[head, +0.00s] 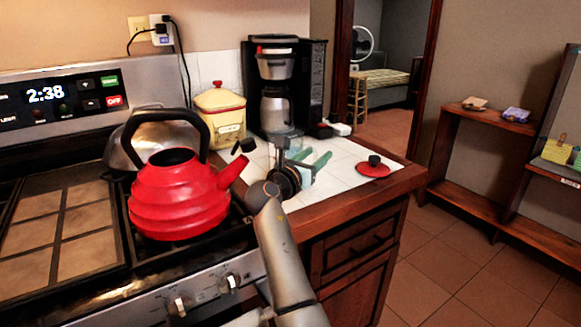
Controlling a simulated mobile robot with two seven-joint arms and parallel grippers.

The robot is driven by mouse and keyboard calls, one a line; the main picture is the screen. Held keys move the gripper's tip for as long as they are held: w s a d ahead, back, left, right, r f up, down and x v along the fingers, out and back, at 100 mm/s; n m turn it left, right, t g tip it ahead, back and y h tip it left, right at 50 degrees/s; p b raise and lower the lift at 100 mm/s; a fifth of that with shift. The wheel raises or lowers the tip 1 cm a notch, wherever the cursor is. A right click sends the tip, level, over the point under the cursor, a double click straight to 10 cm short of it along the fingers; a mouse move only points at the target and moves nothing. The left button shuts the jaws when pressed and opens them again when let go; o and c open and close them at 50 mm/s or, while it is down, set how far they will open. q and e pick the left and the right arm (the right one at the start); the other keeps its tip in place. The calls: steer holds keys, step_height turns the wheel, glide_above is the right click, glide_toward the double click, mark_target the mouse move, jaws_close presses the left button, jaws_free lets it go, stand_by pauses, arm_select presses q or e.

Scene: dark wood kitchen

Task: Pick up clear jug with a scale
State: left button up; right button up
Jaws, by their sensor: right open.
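A clear, see-through jug (284,141) seems to stand on the white tiled counter in front of the coffee maker, partly hidden behind my right gripper. Its outline is faint, and I cannot make out a scale on it. My right gripper (311,157) is open over the counter, its pale teal fingers pointing away from me. It overlaps the jug's near side in the picture; I cannot tell whether they touch. My left gripper is not in view.
A red kettle (178,200) sits on the stove left of my right arm. A black coffee maker (276,66) and a yellow canister (220,117) stand behind. A red lid (373,170) lies near the counter's right edge. Tiles between lid and gripper are clear.

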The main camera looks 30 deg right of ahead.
jaws_close()
stand_by(1.2)
steer(key=shift+r, duration=0.1)
